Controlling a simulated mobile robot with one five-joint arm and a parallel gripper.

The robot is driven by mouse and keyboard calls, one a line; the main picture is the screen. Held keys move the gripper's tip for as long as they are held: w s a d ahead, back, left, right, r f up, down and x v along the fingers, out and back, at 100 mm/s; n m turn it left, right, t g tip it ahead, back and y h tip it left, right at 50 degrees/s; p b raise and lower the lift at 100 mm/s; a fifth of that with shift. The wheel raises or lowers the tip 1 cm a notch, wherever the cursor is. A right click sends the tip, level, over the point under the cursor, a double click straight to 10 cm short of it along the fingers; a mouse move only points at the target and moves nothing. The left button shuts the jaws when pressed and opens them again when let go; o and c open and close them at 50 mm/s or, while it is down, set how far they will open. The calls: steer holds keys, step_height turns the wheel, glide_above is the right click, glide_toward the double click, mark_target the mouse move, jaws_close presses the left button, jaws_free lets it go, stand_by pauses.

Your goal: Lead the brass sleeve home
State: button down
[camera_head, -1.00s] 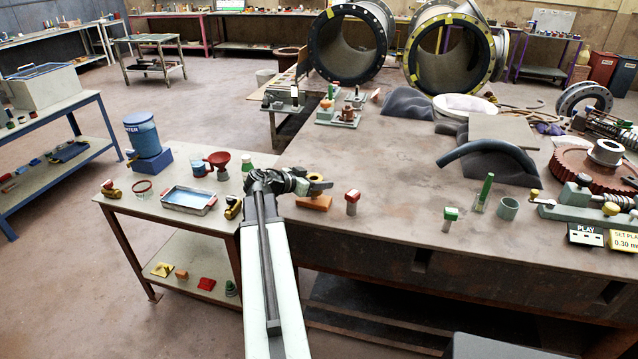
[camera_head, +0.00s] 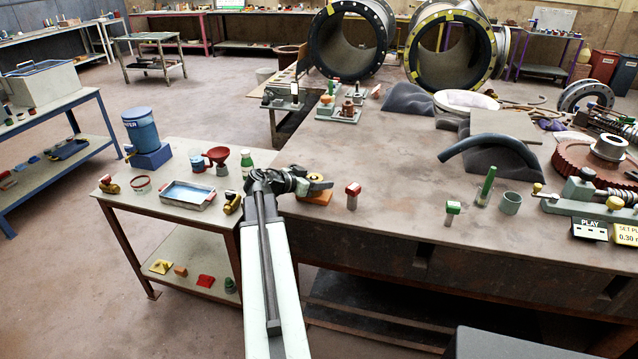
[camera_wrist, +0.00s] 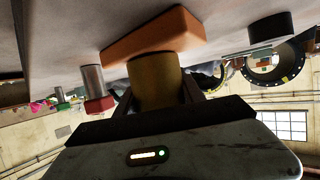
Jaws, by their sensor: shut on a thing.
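My gripper (camera_head: 318,184) is shut on the brass sleeve (camera_head: 316,177) at the left end of the big bench. In the wrist view, which is upside down, the brass sleeve (camera_wrist: 157,80) stands between the dark fingers of my gripper (camera_wrist: 158,98). An orange block (camera_head: 315,198) lies on the bench right below the sleeve, partly covered by my gripper. It also shows in the wrist view (camera_wrist: 150,38), just beyond the sleeve's end. I cannot tell whether sleeve and block touch. Any hole or post in the block is hidden.
A red-topped peg (camera_head: 353,190) stands close right of my gripper, and a green-topped peg (camera_head: 452,208) farther right. The bench middle is clear.

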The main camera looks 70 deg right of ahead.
steer(key=c, duration=0.6)
jaws_free()
steer(key=shift+c, duration=0.2)
steer(key=shift+a, duration=0.1)
steer(key=p+v, duration=0.3)
steer(key=v, duration=0.4)
steer(key=shift+w+a+r, duration=0.1)
steer(key=shift+w+a, duration=0.15)
